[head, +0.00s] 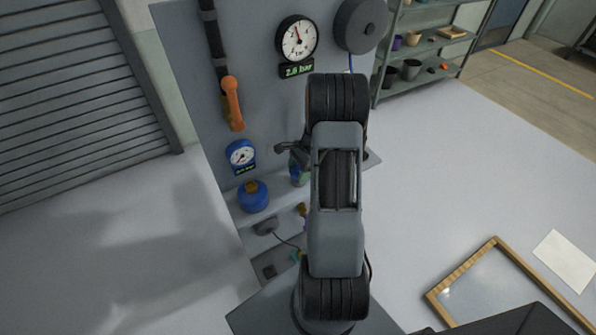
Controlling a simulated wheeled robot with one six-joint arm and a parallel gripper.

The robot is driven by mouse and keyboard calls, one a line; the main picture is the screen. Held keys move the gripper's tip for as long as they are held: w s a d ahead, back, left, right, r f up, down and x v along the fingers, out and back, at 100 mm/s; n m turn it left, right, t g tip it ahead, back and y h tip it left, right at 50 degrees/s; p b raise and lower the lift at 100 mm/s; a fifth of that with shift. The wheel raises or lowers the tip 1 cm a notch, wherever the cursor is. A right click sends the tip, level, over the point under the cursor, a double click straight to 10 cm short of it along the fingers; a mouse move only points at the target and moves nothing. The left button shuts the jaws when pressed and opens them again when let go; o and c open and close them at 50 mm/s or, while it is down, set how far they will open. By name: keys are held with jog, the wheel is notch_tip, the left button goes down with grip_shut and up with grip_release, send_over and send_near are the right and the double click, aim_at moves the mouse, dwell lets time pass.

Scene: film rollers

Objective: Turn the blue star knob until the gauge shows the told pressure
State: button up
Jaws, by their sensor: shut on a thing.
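A round white-faced gauge (297,40) is on the upright grey panel, with a green digital display (296,71) below it that seems to read 2.6 bar. Its needle points near the top. My gripper (291,150) is partly hidden behind my arm, near the panel, with only dark parts showing. A blue part, seemingly the blue star knob (296,171), shows just below it, mostly hidden. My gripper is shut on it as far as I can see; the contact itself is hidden.
A smaller blue gauge (240,154) and a blue round body (253,197) are at the panel's lower left. An orange-handled lever (232,101) hangs above. A dark round wheel (361,24) is at upper right. A wood-edged board (467,266) lies lower right.

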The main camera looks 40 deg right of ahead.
jog(key=o, duration=0.9)
jog(key=b+v, duration=0.1)
jog(key=v, duration=1.2)
jog(key=shift+r, duration=0.45)
